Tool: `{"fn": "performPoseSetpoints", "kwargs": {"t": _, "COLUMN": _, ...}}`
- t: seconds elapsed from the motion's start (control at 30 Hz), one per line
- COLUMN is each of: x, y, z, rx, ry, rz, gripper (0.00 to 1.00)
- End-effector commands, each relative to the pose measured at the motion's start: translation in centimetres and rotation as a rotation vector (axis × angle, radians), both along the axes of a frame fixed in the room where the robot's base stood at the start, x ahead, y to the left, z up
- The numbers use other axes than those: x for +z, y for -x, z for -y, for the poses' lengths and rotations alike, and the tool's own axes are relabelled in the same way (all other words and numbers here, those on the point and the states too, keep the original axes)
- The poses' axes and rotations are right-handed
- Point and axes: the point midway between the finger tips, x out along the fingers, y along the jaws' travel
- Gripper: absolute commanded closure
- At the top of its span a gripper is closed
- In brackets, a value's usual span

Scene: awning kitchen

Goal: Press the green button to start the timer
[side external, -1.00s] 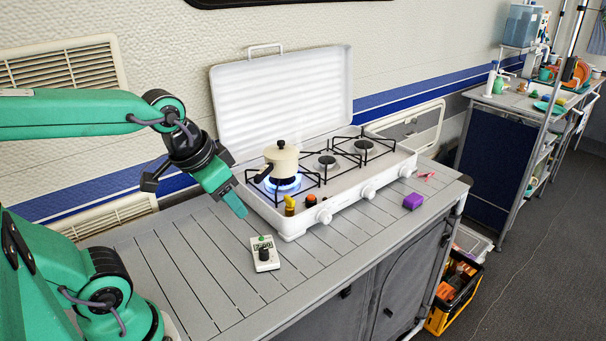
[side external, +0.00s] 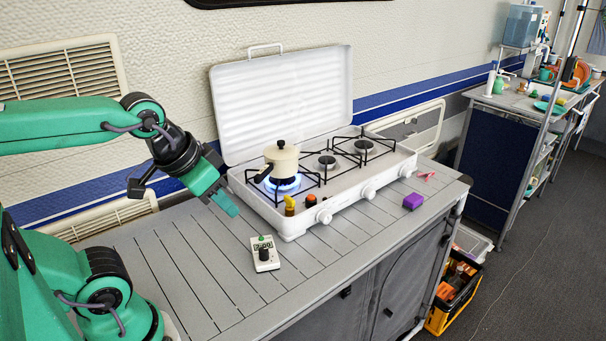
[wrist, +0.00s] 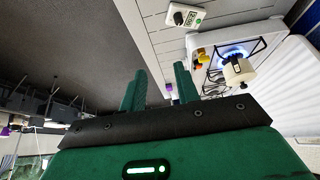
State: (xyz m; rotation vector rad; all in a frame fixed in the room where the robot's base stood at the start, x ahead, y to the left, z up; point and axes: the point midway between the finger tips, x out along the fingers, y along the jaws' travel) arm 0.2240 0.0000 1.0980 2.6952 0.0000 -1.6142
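The timer (side external: 264,257) is a small pale box with a dark knob, a display and a green button (side external: 262,238) at its far end. It lies on the slatted grey counter in front of the stove. It also shows at the top of the wrist view (wrist: 189,17). The display is too small to read surely. My gripper (side external: 229,208) is above the counter, up and left of the timer and apart from it. In the wrist view, my gripper's two green fingers (wrist: 160,78) stand apart with nothing between them.
The white stove (side external: 346,200) stands behind the timer, with a cream pot (side external: 282,160) over a lit blue flame. A purple block (side external: 412,201) lies at right. The counter left of the timer is clear.

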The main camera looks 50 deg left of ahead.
Motion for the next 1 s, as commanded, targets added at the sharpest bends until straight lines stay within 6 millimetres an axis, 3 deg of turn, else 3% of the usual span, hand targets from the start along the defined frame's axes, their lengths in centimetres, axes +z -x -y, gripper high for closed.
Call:
{"fn": "performPoseSetpoints", "kwargs": {"t": 0.03, "x": 0.0, "y": -0.01, "z": 0.0, "rx": 0.0, "ry": 0.0, "rz": 0.0, "gripper": 0.79}}
{"fn": "performPoseSetpoints", "kwargs": {"t": 0.13, "x": 0.0, "y": -0.01, "z": 0.0, "rx": 0.0, "ry": 0.0, "rz": 0.0, "gripper": 0.98}}
{"fn": "performPoseSetpoints", "kwargs": {"t": 0.17, "x": 0.0, "y": -0.01, "z": 0.0, "rx": 0.0, "ry": 0.0, "rz": 0.0, "gripper": 1.0}}
{"fn": "performPoseSetpoints", "kwargs": {"t": 1.0, "x": 0.0, "y": -0.01, "z": 0.0, "rx": 0.0, "ry": 0.0, "rz": 0.0, "gripper": 1.0}}
